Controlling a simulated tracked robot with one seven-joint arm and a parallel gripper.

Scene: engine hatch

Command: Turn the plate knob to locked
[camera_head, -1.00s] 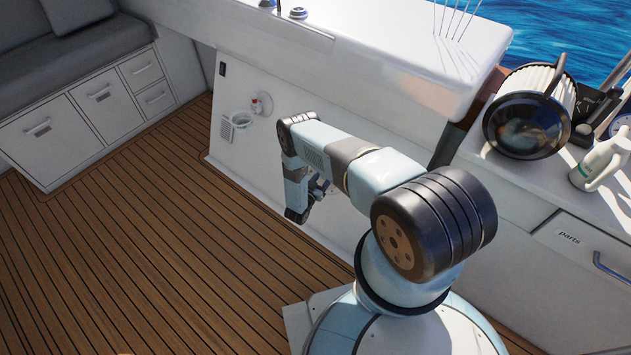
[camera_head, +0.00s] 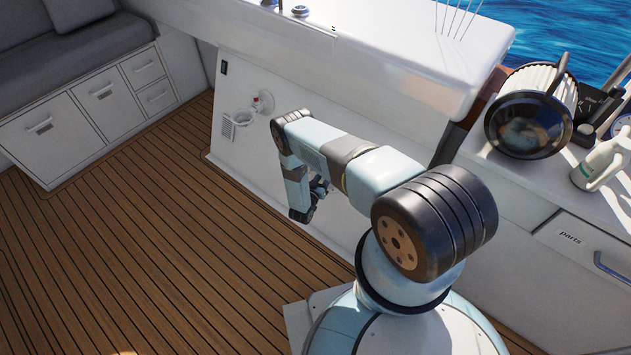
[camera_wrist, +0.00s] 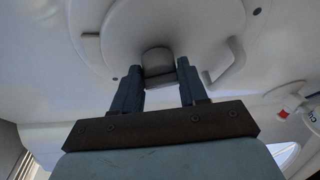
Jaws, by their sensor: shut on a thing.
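In the wrist view, a round white plate (camera_wrist: 195,35) fills the top of the picture. A short grey knob (camera_wrist: 157,58) stands out from its middle. My gripper (camera_wrist: 159,74) has one dark finger on each side of the knob and is shut on it. A small dark bar mark (camera_wrist: 90,35) shows left of the knob. A white loop handle (camera_wrist: 229,60) is on the right. In the head view my gripper (camera_head: 319,186) is low beside the white side panel, partly behind my arm. The plate and knob are hidden there.
The white console top (camera_head: 400,50) overhangs the panel. A large lamp (camera_head: 528,122) and a bottle (camera_head: 603,160) stand on the right counter. The wooden floor (camera_head: 130,260) is clear.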

